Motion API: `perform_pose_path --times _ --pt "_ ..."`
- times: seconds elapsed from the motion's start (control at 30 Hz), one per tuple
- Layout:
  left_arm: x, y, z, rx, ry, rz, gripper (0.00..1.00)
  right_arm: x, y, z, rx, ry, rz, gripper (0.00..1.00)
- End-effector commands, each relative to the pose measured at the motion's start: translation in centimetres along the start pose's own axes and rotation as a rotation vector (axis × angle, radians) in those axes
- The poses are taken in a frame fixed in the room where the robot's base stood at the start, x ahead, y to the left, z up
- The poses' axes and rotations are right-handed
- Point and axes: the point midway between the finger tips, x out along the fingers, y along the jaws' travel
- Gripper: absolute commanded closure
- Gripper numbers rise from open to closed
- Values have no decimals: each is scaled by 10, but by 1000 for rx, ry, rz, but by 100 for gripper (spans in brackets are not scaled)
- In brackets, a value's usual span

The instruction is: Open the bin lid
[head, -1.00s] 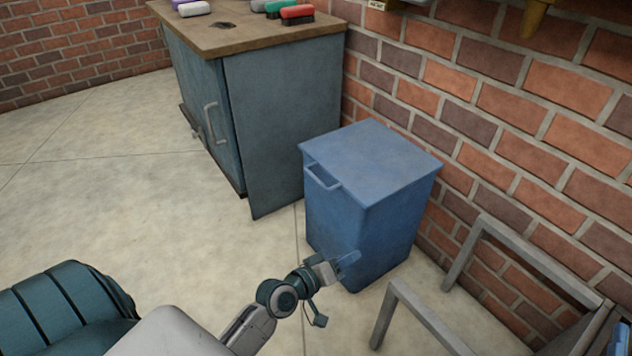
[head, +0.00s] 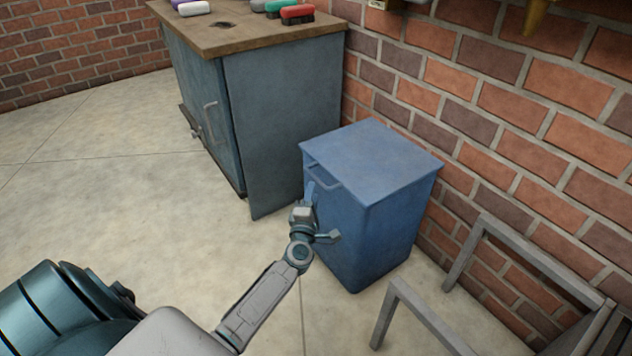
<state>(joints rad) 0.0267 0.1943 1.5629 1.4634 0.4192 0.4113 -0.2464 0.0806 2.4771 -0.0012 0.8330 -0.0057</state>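The blue bin (head: 370,235) stands on the floor against the brick wall. Its flat lid (head: 375,155) is closed, and a handle (head: 323,180) sticks out at the lid's front left edge. My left gripper (head: 311,192) is in front of the bin, just below the handle, pointing up toward it. Its fingers are small and partly blend with the blue bin, so I cannot tell whether they are open or touch the handle. My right gripper is not in view.
A blue-grey cabinet (head: 285,120) with a wooden top stands behind and left of the bin, with several brushes on it. A grey metal frame (head: 415,315) stands at the lower right. The floor (head: 110,190) to the left is clear.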

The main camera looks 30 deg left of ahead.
Motion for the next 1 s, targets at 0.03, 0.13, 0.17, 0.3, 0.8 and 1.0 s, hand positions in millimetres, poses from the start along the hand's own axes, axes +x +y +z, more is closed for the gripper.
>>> perform_pose_path --times 0.03,0.13,0.17,0.3,0.8,1.0 --pt "12 0 0 1 0 3 64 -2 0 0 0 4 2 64" --pt "30 -2 0 0 -1 1 64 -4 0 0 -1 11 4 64" --pt "34 -1 0 0 -1 2 64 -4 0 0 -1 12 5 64" --pt "52 -1 0 1 -1 1 64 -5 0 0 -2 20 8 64" --pt "62 0 0 2 -2 0 78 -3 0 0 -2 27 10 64" --pt "62 0 0 2 -2 -1 100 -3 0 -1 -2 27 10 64"
